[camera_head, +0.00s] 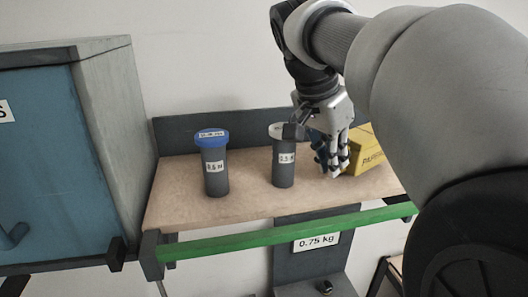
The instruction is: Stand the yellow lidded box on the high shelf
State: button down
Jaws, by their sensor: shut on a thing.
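The yellow lidded box (368,151) is at the right end of a wooden shelf (250,208), with dark lettering on its front. It looks slightly tilted. My gripper (334,168) is at the box's left side, shut on it, fingers pointing down. The gripper hides the box's left part, and my arm covers the space to its right. I cannot tell whether the box's underside touches the shelf.
A grey canister with a blue lid (214,165) and a grey canister with a pale lid (284,160) stand left of my gripper; the pale-lidded one is close. A green bar (240,241) runs along the shelf front. A blue-fronted cabinet (55,150) is at left.

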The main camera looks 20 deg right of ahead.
jog(key=shift+f, duration=0.6)
jog(key=shift+f, duration=0.2)
jog(key=c, duration=1.7)
grip_release()
jog(key=p+v, duration=0.2)
jog(key=v, duration=1)
jog(key=shift+r, duration=0.25)
